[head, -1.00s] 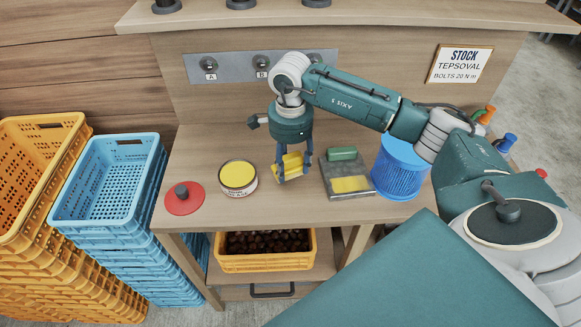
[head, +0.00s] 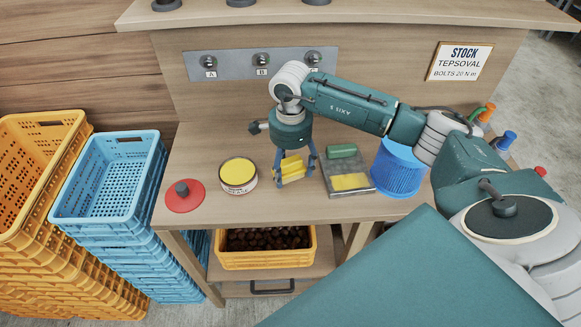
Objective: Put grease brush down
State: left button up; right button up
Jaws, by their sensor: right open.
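A yellow object (head: 292,169), which looks like the grease brush, is on or just above the workbench between the fingers of my right gripper. The fingers and the gripper body hide part of it, and I cannot tell whether it touches the bench. My right gripper (head: 296,177) points down, its blue fingers apart on either side of the yellow object. An open round tin (head: 238,176) with yellow contents stands just left of the gripper. A red lid (head: 185,203) with a dark knob lies further left. My left gripper is not in view.
A yellow crate of chestnuts (head: 267,260) sits under the bench. Blue crates (head: 127,238) and yellow crates (head: 73,292) are stacked at left.

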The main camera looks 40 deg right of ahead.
aim_at(291, 163)
notch_tip(291, 163, up, 11)
jog(key=b, duration=0.3)
jog(key=shift+r, duration=0.7)
